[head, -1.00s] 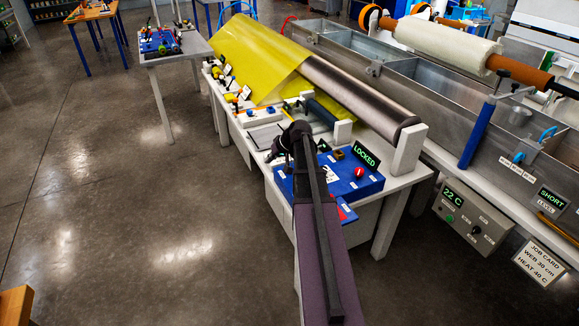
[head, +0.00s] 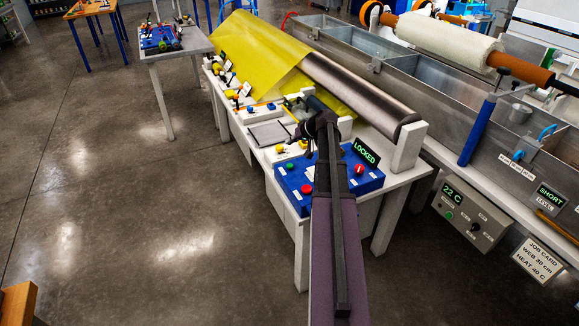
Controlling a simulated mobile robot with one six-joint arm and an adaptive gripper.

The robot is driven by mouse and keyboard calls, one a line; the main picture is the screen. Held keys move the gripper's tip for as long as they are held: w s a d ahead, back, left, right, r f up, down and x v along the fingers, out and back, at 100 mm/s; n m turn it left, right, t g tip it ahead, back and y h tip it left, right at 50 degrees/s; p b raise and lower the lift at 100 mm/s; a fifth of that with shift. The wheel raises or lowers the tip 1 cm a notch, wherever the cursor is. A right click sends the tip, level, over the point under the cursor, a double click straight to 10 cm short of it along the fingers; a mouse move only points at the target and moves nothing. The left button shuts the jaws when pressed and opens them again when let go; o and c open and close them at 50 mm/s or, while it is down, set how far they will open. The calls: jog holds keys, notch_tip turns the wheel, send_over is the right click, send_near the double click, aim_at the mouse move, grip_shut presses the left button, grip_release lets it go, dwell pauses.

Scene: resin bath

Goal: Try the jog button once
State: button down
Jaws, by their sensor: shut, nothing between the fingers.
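A blue control box (head: 287,181) stands on the near end of the white bench. It carries a green button (head: 290,166), a red button (head: 306,189) and a red knob (head: 359,169). Its labels are too small to read, so I cannot tell which control is the jog button. A display (head: 366,153) at its back reads LOCKED. My gripper (head: 297,138) is shut and empty, above the far edge of the box near some small yellow parts (head: 279,149). My arm hides the middle of the box.
A dark roller (head: 360,95) with yellow sheet (head: 255,50) lies along the bench behind the box. A long metal bath (head: 420,90) stands to the right, with a heater box (head: 470,220) reading 22 C. The floor to the left is clear.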

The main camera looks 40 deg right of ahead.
aim_at(291, 165)
jog(key=shift+f+b, duration=4.15)
jog(key=shift+f, duration=0.15)
jog(key=shift+f+b, duration=0.95)
jog(key=shift+b, duration=0.05)
jog(key=shift+r, duration=0.2)
jog(key=shift+r+p, duration=0.8)
jog(key=shift+p, duration=0.2)
jog(key=shift+r, duration=0.1)
jog(key=shift+r+p, duration=2.4)
jog(key=shift+p, duration=0.1)
jog(key=shift+a, duration=0.1)
